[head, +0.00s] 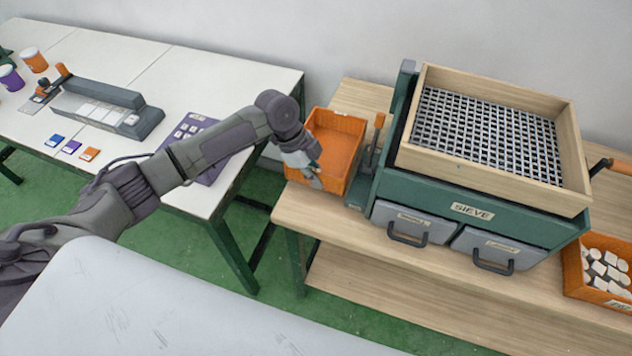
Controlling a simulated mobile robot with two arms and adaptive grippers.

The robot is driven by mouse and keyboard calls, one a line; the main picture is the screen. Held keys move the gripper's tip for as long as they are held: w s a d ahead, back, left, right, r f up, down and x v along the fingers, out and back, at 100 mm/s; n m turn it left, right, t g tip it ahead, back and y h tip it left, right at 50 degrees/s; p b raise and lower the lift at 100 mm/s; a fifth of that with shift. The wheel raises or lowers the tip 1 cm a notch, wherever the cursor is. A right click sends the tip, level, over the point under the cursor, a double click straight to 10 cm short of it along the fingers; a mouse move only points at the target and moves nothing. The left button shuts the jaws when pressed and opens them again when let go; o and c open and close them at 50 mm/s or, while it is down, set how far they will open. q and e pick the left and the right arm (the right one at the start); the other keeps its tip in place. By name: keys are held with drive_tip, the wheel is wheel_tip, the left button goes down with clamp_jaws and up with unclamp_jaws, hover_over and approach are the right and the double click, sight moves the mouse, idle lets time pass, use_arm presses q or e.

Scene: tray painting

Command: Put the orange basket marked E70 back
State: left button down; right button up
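An orange basket (340,138) stands on the wooden bench, left of the sieve. It looks empty, and no marking on it can be read. My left gripper (308,175) is at its near left wall, pointing down, and hides part of that wall. Whether its fingers are closed on the wall cannot be told. A second orange basket (572,272), holding several white pieces, stands at the right edge of the bench. Its label is cut off and not legible. My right gripper is not in view.
The green sieve unit (474,211), with a wooden-framed mesh (487,130) and two grey drawers, stands close right of the empty basket. A white table (180,75) at left carries a grey device (108,106), a purple board and small coloured pieces.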

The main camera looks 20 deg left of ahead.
use_arm(q)
drive_tip(key=shift+f, duration=1.5)
drive_tip(key=shift+f, duration=0.1)
drive_tip(key=c, duration=1.3)
unclamp_jaws()
drive_tip(key=b+v, duration=0.1)
drive_tip(key=v, duration=1.1)
